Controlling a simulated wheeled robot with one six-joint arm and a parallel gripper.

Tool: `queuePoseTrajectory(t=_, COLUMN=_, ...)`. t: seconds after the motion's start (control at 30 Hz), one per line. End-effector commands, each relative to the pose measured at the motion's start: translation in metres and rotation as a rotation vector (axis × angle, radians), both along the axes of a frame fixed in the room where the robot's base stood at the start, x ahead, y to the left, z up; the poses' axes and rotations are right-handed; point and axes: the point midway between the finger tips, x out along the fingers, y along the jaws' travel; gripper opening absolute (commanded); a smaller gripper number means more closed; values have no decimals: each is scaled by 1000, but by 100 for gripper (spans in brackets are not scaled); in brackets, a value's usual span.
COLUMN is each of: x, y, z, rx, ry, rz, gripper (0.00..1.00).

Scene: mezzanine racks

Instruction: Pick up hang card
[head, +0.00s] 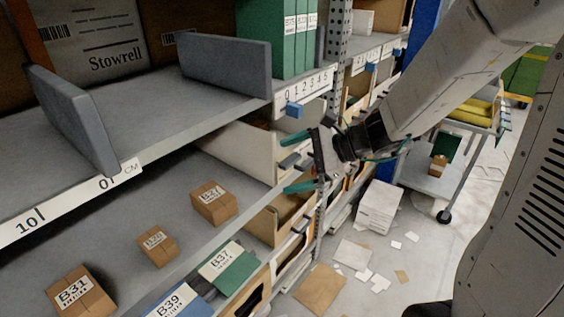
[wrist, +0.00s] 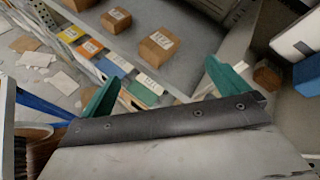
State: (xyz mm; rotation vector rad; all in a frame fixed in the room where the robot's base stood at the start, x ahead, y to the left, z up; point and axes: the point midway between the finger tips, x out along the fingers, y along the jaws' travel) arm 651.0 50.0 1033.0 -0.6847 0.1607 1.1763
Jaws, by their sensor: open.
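I cannot tell which item is the hang card; nothing in view is clearly marked as one. My gripper (head: 291,163) is open and empty in front of the shelf edge, its two green fingers apart and pointing toward the rack. In the wrist view the open fingers (wrist: 163,75) frame the shelf with small boxes. Labelled flat pieces sit at the lower shelf's front: a green one marked B37 (head: 228,266) and a blue one marked B39 (head: 175,303). Neither touches the gripper.
Brown boxes (head: 213,203) and B31 (head: 80,292) stand on the lower shelf. Grey dividers (head: 226,65) and green binders (head: 291,35) are on the upper shelf. Loose papers (head: 353,253) and a white stack (head: 379,207) lie on the floor. A trolley (head: 430,181) stands at the right.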

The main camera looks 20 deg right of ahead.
Motion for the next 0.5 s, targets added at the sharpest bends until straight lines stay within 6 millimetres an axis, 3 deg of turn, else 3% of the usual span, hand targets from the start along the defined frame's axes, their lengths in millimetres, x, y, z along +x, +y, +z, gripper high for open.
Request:
queuePoseTrajectory(t=0.1, x=45, y=-31, z=-34, rx=155, ry=126, rz=-273, gripper=100)
queuePoseTrajectory(t=0.2, x=69, y=-56, z=-59, rx=248, ry=201, rz=-456, gripper=100)
queuePoseTrajectory(t=0.33, x=85, y=-80, z=-82, rx=319, ry=262, rz=-609, gripper=100)
queuePoseTrajectory(t=0.5, x=97, y=-85, z=-94, rx=350, ry=286, rz=-673, gripper=100)
